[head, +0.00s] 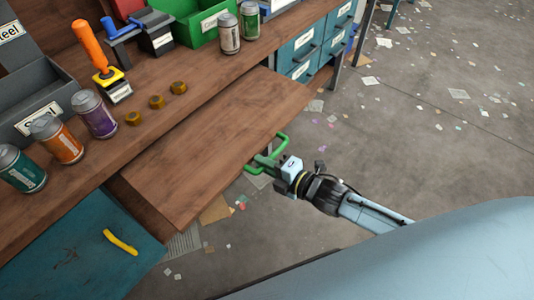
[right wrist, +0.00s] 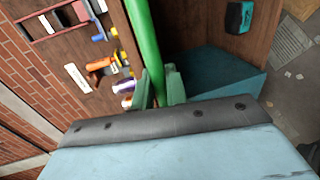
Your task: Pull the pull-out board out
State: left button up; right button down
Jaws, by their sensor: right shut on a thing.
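The pull-out board (head: 210,145) is a brown wooden panel that sticks out from under the workbench top in the head view. A green handle (head: 281,143) is on its front edge. My right gripper (head: 268,160) is shut on the green handle. In the right wrist view the green handle (right wrist: 143,40) runs between the green fingers (right wrist: 160,88). My left gripper is not in view.
On the workbench top (head: 180,110) stand several cans (head: 95,115), brass nuts (head: 156,102), an orange-handled lever (head: 95,50) and a green bin (head: 195,22). Teal drawers (head: 300,50) are at the back. A teal door (head: 85,250) with a yellow handle is below. Scraps litter the floor.

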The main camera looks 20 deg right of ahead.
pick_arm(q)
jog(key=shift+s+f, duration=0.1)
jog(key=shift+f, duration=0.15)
pick_arm(e)
jog(key=shift+s+d, duration=0.15)
jog(key=shift+s, duration=0.15)
jog(key=c, duration=1.8)
grip_release()
